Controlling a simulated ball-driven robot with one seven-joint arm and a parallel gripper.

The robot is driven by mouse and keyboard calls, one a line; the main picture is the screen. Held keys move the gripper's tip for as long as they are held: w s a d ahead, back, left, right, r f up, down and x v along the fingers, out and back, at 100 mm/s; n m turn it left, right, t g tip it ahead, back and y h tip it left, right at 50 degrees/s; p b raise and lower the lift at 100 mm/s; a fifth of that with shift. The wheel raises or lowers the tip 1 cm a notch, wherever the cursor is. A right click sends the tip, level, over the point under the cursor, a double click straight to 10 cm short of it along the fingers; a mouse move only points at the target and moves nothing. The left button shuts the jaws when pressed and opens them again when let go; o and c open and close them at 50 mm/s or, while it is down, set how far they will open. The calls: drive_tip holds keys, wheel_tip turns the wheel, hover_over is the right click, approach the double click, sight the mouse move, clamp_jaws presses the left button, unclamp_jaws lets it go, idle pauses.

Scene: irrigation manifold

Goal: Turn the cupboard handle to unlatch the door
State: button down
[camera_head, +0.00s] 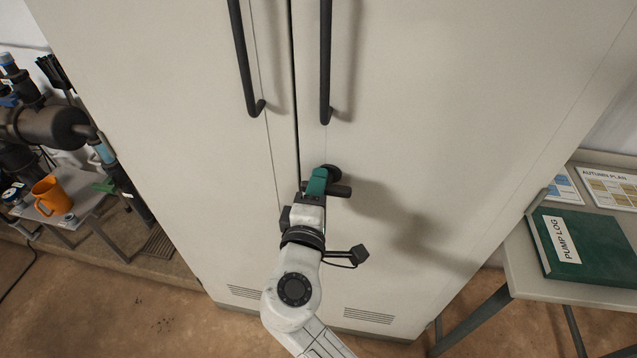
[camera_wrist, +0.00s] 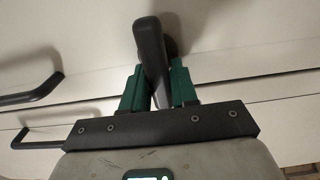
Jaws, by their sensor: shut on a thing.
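The cupboard (camera_head: 430,130) is tall and pale, with two doors meeting at a dark vertical seam. Its small black turning handle (camera_head: 341,191) sits on the right door beside the seam, below the long pull bars. My gripper (camera_head: 319,183) has green fingers and is at this handle. In the wrist view the handle (camera_wrist: 151,55) passes between the two green fingers of my gripper (camera_wrist: 158,88), which are shut on it. In the head view the fingers hide part of the handle. Both doors look closed.
Two long black pull bars (camera_head: 325,65) (camera_head: 243,60) stand out from the doors above my gripper. At right, a table holds a green pump log binder (camera_head: 590,248). At left, a small table carries an orange jug (camera_head: 50,196) near dark pipework (camera_head: 45,127).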

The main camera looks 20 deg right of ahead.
drive_tip(key=shift+a, duration=0.1)
idle(0.3)
drive_tip(key=c, duration=1)
unclamp_jaws()
drive_tip(key=shift+o, duration=0.2)
drive_tip(key=b+v, duration=0.1)
drive_tip(key=v, duration=0.9)
drive_tip(key=shift+s+a+b, duration=0.2)
drive_tip(key=shift+s+b, duration=0.1)
drive_tip(key=shift+s, duration=0.05)
drive_tip(key=shift+f, duration=0.1)
drive_tip(key=s+d+f+m+g+y, duration=0.25)
drive_tip(key=s+d+f+g, duration=0.2)
drive_tip(key=d+f, duration=0.35)
drive_tip(key=s+d+f+m+g+y, duration=0.1)
drive_tip(key=s+d+f+m+g, duration=0.35)
drive_tip(key=d+f, duration=0.25)
drive_tip(key=s+f+m+g+y, duration=0.4)
drive_tip(key=s+f+y, duration=0.3)
drive_tip(key=s, duration=0.6)
drive_tip(key=shift+f+g, duration=0.3)
drive_tip(key=shift+f, duration=0.35)
